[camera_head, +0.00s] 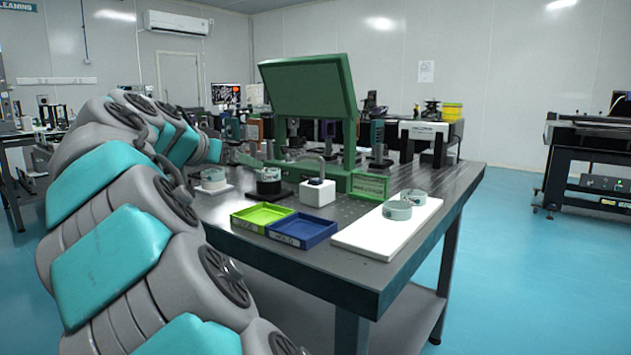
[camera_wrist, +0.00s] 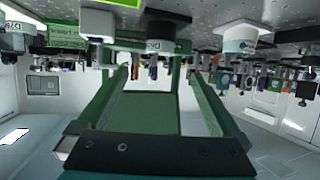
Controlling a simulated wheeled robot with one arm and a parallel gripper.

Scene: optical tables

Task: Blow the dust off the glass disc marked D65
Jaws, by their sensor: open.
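In the head view, a glass disc (camera_head: 268,175) sits on a black base on the table. In the upside-down wrist view, the same disc on its black base (camera_wrist: 165,30) bears a small label that seems to read D65. Another disc (camera_head: 213,176) sits on a white pad to the left. My gripper (camera_head: 240,158) is open, left of the black-based disc and apart from it. My arm partly hides it. Dust is too small to see.
A tall green stand with a tilted panel (camera_head: 310,88) rises behind the discs. Yellow-green (camera_head: 262,217) and blue (camera_head: 301,230) trays lie at the front. Two more discs (camera_head: 397,210) rest on a white board (camera_head: 372,238) at right. Bare tabletop shows between them.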

